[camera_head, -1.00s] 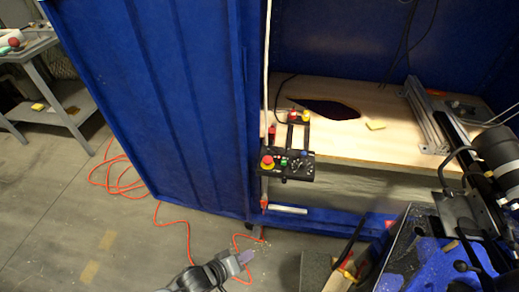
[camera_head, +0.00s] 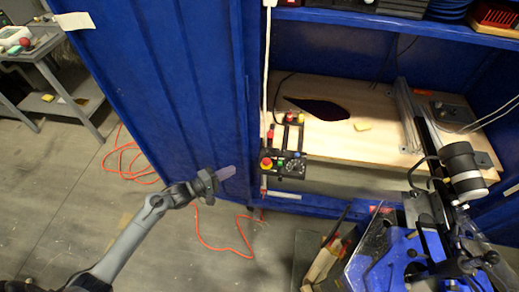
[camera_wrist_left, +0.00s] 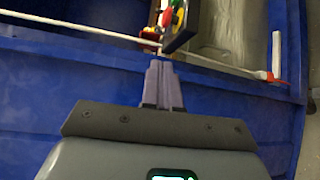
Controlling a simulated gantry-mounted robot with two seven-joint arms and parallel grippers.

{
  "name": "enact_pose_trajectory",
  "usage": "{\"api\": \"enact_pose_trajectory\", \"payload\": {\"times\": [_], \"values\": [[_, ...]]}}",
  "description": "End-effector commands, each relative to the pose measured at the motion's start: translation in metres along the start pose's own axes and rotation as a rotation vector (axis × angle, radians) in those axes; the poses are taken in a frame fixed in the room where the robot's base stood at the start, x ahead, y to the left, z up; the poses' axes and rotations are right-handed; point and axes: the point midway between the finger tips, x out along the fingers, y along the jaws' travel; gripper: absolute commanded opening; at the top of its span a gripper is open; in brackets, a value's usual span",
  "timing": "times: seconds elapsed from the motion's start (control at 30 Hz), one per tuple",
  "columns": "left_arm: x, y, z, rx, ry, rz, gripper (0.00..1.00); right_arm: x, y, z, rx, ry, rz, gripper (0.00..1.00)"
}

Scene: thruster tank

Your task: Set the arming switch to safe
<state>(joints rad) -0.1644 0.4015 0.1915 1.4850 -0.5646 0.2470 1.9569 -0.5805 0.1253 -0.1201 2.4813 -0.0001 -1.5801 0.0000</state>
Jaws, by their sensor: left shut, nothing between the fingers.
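A black control box (camera_head: 282,164) with a red emergency button on yellow, a green button, dials and small switches hangs at the front edge of the blue cabinet in the head view. I cannot tell which control is the arming switch or how it is set. My left gripper (camera_head: 228,172) is shut and empty, in front of the blue door, a little left of the box. In the left wrist view its closed fingers (camera_wrist_left: 162,66) point toward the box (camera_wrist_left: 180,27), which shows edge-on with its coloured buttons. My right gripper is not in view.
A wooden shelf (camera_head: 350,148) with a dark cloth and a metal rail is inside the cabinet. The blue door (camera_head: 165,90) stands open at left. A blue machine with a black cylinder (camera_head: 462,165) is at right. An orange cable (camera_head: 222,245) lies on the floor.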

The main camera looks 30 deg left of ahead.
Motion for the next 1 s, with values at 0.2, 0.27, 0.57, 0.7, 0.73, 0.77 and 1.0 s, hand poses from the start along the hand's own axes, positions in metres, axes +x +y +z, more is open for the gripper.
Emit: {"api": "enact_pose_trajectory", "payload": {"times": [0.2, 0.27, 0.57, 0.7, 0.73, 0.77, 1.0], "values": [[0.002, 0.007, 0.000, 0.004, -0.001, 0.007, 0.00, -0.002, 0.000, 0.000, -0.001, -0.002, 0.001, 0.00], [0.002, 0.006, 0.000, 0.004, -0.001, 0.007, 0.00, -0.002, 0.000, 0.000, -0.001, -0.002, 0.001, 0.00], [0.007, 0.006, 0.000, 0.004, -0.001, 0.008, 0.00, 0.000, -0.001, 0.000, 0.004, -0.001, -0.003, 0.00], [0.020, 0.006, 0.000, 0.004, -0.002, 0.009, 0.00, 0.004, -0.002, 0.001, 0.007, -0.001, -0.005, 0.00], [0.024, 0.006, 0.000, 0.004, -0.001, 0.009, 0.00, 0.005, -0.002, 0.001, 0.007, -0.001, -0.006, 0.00], [0.028, 0.006, 0.000, 0.004, -0.001, 0.009, 0.00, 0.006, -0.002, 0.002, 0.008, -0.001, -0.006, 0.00], [0.072, 0.005, 0.000, 0.004, -0.001, 0.009, 0.00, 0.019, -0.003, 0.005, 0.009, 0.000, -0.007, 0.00]]}}
